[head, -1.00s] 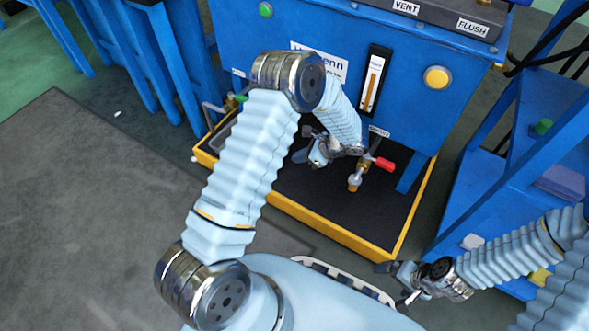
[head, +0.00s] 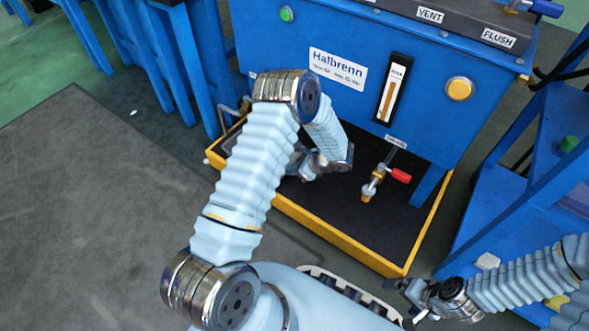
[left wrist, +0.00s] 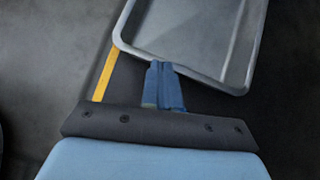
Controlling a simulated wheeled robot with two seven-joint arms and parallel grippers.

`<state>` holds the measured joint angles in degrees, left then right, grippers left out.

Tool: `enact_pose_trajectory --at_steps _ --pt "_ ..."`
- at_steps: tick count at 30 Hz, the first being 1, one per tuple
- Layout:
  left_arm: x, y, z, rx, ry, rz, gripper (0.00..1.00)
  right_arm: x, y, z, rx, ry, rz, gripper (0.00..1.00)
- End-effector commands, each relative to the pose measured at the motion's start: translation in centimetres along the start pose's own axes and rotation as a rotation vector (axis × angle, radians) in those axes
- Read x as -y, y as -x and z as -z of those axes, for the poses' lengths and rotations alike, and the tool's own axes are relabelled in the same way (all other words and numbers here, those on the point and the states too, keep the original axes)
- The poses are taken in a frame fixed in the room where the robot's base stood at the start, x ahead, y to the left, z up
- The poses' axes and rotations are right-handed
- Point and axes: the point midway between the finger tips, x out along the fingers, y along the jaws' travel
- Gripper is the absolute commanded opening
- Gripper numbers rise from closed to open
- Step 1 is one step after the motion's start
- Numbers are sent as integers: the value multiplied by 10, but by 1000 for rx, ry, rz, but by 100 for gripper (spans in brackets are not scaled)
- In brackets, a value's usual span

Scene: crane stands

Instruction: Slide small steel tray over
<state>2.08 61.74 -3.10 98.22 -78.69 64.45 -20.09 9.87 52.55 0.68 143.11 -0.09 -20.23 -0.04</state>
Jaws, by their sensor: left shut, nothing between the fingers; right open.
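The small steel tray (left wrist: 190,40) is a shallow grey pan with a raised rim at the top of the left wrist view. In the head view the tray (head: 231,141) is mostly hidden behind my left arm, on the black floor of the yellow-edged bund. My left gripper (left wrist: 162,68) is shut and empty, its blue fingertips at the tray's near rim; I cannot tell whether they touch. In the head view my left gripper (head: 297,170) is low over the black mat. My right gripper (head: 404,296) is open and empty at the lower right, away from the tray.
The yellow-edged bund (head: 335,238) lies under the blue Halbrenn unit (head: 340,40). A drain valve with a red handle (head: 400,175) hangs right of my left gripper. A blue frame (head: 520,170) stands at right. The black mat between tray and valve is clear.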

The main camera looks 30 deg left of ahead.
Motion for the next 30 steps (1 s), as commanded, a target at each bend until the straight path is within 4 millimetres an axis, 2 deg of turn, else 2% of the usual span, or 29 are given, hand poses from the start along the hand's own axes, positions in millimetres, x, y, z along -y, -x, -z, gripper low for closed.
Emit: enact_pose_trajectory --at_steps 4,10,20,25,30 --pt "0 -6 -5 2 1 -1 0 -1 -2 0 0 0 0 98" --pt "0 -27 -26 1 1 0 0 -2 -7 0 -1 0 0 98" --pt "0 -29 -29 0 0 -1 0 -2 -6 0 -2 0 0 98" --pt "0 -20 -32 0 0 0 0 0 0 0 -1 0 0 98" --pt "0 8 -41 0 3 -1 0 6 16 0 3 1 0 98"
